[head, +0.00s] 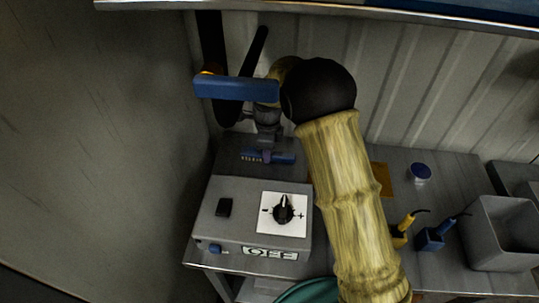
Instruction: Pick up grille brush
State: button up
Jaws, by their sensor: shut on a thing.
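In the head view, my arm reaches over the bench at the back and my gripper (266,152) points down behind the grey control box. It is shut on a small, narrow blue piece (285,160) with a pale, bristle-like row at its left end, which looks like the grille brush. The fingertips cover its middle. I cannot tell whether it touches the bench top or is held just above it.
The grey box (225,231) with a black dial and an OFF label stands in front. A ribbed wall rises behind.

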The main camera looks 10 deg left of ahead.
notch_tip(320, 180, up, 10)
jog(key=shift+s+a, duration=0.15)
dwell(0.5)
jog(key=shift+o, duration=1.3)
jog(key=shift+c, duration=0.6)
jog(key=shift+w+d, duration=0.2)
jog(key=shift+w, duration=0.05)
